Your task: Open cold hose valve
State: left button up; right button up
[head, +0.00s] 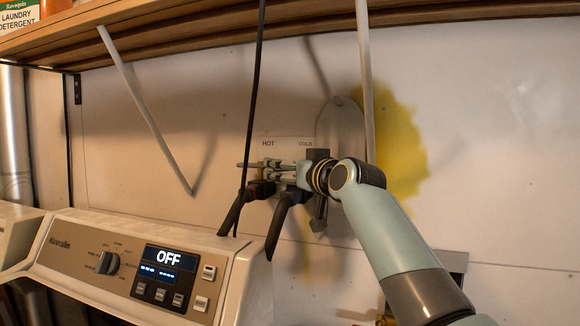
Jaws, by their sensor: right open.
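The wall box with the hose valves is in the middle of the head view, with a HOT label (268,143) and a COLD label (305,143). My right gripper (250,168) reaches in from the right, just below the labels, with its fingers pointing left across the valve area. It is open; I cannot tell whether it touches a valve. The cold hose valve is hidden behind the gripper, so its handle position cannot be seen. A dark hose (286,207) comes down below the gripper, and another hose (233,213) hangs left of it. My left gripper is not in view.
A washer panel (130,262) reading OFF stands below left. A wooden shelf (190,35) runs overhead with a detergent box (18,18). A black cord (255,80) and a pale rod (364,75) hang close to the gripper. A yellow stain (405,140) marks the wall.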

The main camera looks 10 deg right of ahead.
jog(key=shift+w+a, duration=0.15)
jog(key=shift+w, duration=0.4)
jog(key=c, duration=0.9)
jog(key=shift+f+b, duration=0.15)
jog(key=shift+b, duration=0.45)
jog(key=n+g+y+b, duration=0.1)
jog(key=y+b, duration=0.1)
jog(key=b, duration=0.1)
jog(key=n+g+y+b, duration=0.1)
jog(key=n+y+b, duration=0.1)
jog(key=b, duration=0.2)
jog(key=s+n+g+y+b, duration=0.1)
jog(key=y+b, duration=0.1)
jog(key=b, duration=0.1)
jog(key=shift+d+f+n+y, duration=0.15)
jog(key=shift+d+n+y, duration=0.15)
jog(key=shift+n+y, duration=0.1)
jog(key=shift+s+r+n+g+y+b, duration=0.1)
jog(key=shift+r+n+g+y+b, duration=0.15)
jog(key=shift+n+g+y+b, duration=0.45)
jog(key=shift+r, duration=0.1)
